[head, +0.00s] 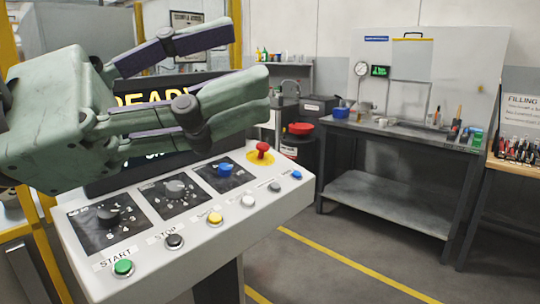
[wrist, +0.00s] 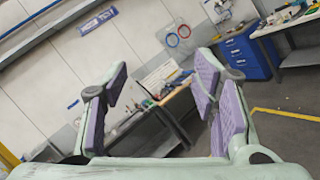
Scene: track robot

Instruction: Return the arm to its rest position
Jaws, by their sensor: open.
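My gripper (head: 232,66) is large in the upper left of the head view, pale green with purple pads. It is raised in front of the control panel's screen and points to the right. Its fingers are spread apart with nothing between them. In the wrist view the gripper (wrist: 155,98) also shows open and empty, with the room behind it. It partly hides the screen (head: 152,98), where part of a yellow word shows. My arm beyond the gripper is out of view in the head view.
The console (head: 215,236) below my gripper carries knobs, a green START button (head: 123,267) and a red mushroom button (head: 262,149). A grey workbench (head: 405,136) stands at the back right. Yellow lines mark the floor (head: 345,262), which is clear. A blue drawer cabinet (wrist: 245,55) shows in the wrist view.

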